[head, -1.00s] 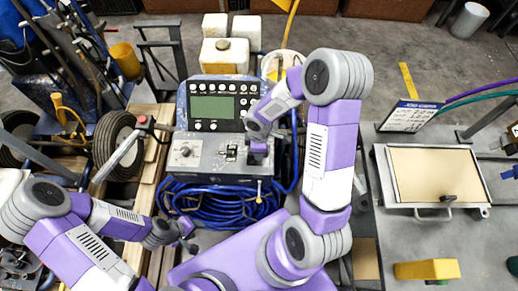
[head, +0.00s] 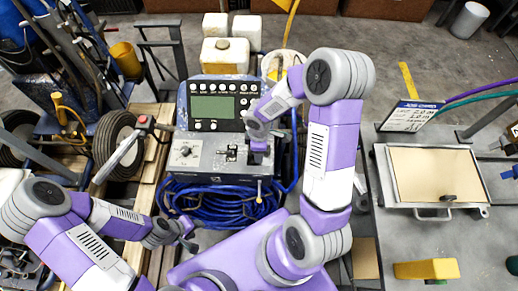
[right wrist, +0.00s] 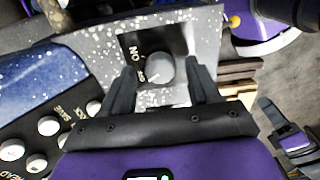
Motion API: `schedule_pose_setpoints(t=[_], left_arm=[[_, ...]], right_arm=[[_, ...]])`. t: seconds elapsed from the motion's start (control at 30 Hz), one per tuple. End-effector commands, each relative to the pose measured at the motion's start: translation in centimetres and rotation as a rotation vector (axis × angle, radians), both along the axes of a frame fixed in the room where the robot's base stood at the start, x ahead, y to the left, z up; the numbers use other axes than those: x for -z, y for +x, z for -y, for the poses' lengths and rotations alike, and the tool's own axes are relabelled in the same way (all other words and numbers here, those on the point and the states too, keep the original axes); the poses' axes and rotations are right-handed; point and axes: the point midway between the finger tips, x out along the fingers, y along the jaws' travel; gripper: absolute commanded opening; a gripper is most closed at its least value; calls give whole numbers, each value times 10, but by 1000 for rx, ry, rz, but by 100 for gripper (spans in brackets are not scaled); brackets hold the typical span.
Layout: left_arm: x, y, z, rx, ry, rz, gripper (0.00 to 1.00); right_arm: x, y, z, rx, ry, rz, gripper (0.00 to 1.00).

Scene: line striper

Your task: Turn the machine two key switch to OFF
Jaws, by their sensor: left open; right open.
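In the right wrist view, a round grey switch knob (right wrist: 160,70) sits on a dark plate with an ON label and a second label, partly covered, that looks like OFF. A short pale mark shows on the knob's lower left. My right gripper (right wrist: 163,74) is open, with one finger on each side of the knob; I cannot tell whether they touch it. In the head view, my right gripper (head: 259,156) hides this switch. My left gripper (head: 190,238) is open and empty, low and left of the panel.
Another dial (head: 184,151) and black rocker switches (head: 231,153) sit on the panel left of my right gripper. A coiled blue hose (head: 215,207) hangs below. A wheel (head: 117,146) stands at left. A bench with a framed tan board (head: 433,175) is at right.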

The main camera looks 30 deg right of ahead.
Motion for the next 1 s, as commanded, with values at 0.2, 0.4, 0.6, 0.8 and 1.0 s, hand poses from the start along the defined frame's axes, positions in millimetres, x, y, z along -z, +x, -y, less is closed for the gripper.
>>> schedule_pose_setpoints(t=[0.2,0.4,0.6,0.8,1.0], left_arm=[[-15,0,0,0,0,0,43],[-22,0,0,0,0,0,43],[-23,0,0,0,0,0,43],[-23,0,0,0,0,0,43],[-23,0,0,0,0,0,43]], right_arm=[[-40,1,0,2,0,4,61],[-65,1,0,-1,-1,3,61],[-70,0,0,-1,0,1,61],[-70,0,0,-1,0,1,61],[-70,0,0,-1,0,1,61]])
